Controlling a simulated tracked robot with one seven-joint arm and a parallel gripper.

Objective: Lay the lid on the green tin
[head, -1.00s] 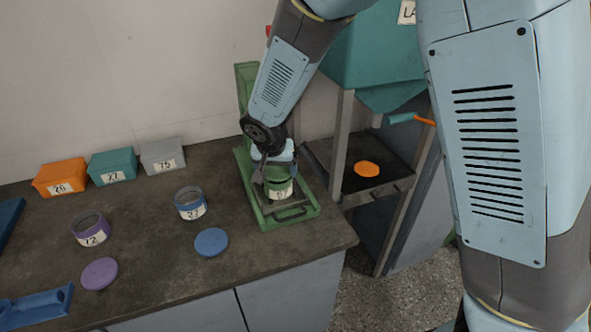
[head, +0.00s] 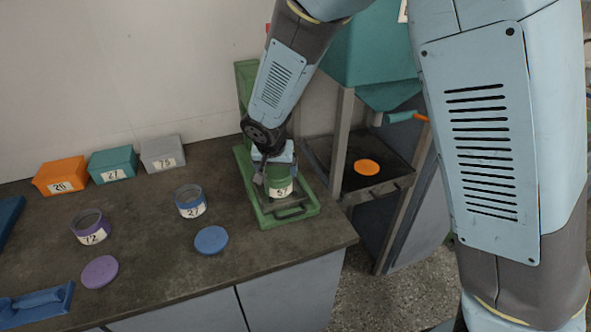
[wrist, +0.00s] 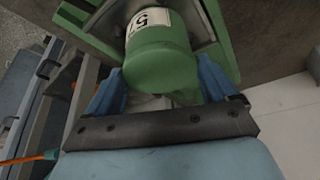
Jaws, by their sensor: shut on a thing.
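The green tin (head: 281,189), with a white label reading 57, stands on the base of the green stand at the back right of the bench. In the wrist view the tin (wrist: 150,22) is seen from above, label away from me. A green lid (wrist: 162,70) lies between my blue fingers, at the tin's top end. My gripper (wrist: 160,88) is shut on the lid; in the head view it (head: 276,160) is right over the tin. Whether the lid rests fully on the rim cannot be told; my wrist hides part of it.
The green stand (head: 302,213) surrounds the tin, with an upright behind. A purple tin (head: 91,229), blue tin (head: 190,204), purple lid (head: 99,272) and blue lid (head: 211,240) are left. An orange disc (head: 367,167) lies on the shelf to the right. Clear bench lies between.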

